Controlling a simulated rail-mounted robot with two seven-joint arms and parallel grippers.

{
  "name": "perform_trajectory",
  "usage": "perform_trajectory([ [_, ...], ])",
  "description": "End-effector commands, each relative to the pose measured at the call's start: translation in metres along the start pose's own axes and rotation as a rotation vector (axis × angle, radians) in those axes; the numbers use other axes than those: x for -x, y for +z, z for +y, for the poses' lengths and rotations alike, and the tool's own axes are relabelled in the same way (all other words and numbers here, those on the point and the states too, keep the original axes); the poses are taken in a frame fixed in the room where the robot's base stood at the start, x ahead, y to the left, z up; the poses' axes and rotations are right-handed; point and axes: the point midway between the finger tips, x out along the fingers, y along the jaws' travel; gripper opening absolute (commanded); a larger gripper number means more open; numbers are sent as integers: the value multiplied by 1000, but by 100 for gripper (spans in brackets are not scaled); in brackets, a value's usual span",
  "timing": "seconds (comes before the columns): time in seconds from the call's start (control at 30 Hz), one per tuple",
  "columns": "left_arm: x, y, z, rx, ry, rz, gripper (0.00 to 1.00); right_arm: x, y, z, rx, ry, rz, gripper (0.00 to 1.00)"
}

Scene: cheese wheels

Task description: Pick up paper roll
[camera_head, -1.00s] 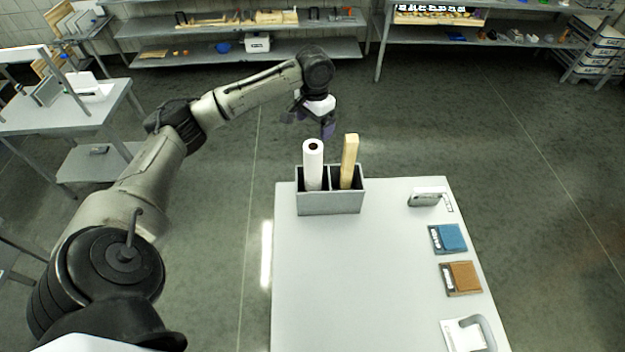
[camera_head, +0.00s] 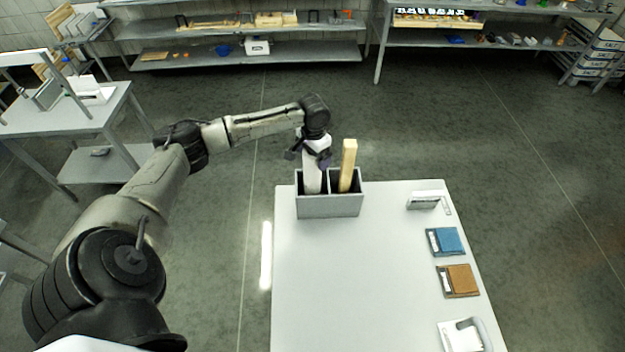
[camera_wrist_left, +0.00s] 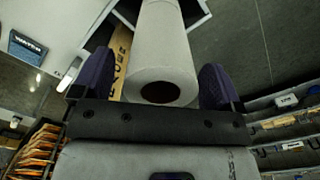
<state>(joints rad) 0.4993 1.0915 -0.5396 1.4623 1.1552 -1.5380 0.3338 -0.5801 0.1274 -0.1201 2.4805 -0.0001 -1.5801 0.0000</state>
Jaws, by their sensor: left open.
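The white paper roll (camera_head: 312,180) stands upright in the left compartment of a grey two-part holder (camera_head: 330,207) on the table. My left gripper (camera_head: 311,158) is over the top of the roll and hides its upper end. In the left wrist view the roll (camera_wrist_left: 163,50) shows its hollow end between the two dark purple fingers of the gripper (camera_wrist_left: 160,88). The fingers are open, one on each side of the roll, with a gap visible on the left side. My right gripper is not in view.
A wooden bar (camera_head: 348,166) stands in the holder's right compartment, close beside the gripper. The white table (camera_head: 350,280) is clear in its middle. A blue pad (camera_head: 446,241) and a brown pad (camera_head: 458,280) lie along its right side. Shelves stand at the back.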

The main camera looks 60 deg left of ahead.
Motion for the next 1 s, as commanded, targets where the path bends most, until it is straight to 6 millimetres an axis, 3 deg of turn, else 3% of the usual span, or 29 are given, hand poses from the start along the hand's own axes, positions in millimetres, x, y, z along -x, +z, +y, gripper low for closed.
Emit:
perform_trajectory([
  [0.2, -17, 0, 0, 0, -1, 0, 92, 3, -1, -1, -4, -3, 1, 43],
  [0.47, -18, 0, 0, 0, -1, 1, 92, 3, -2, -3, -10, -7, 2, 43],
  [1.0, -18, 0, 0, 0, -1, 1, 40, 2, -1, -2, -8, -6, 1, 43],
])
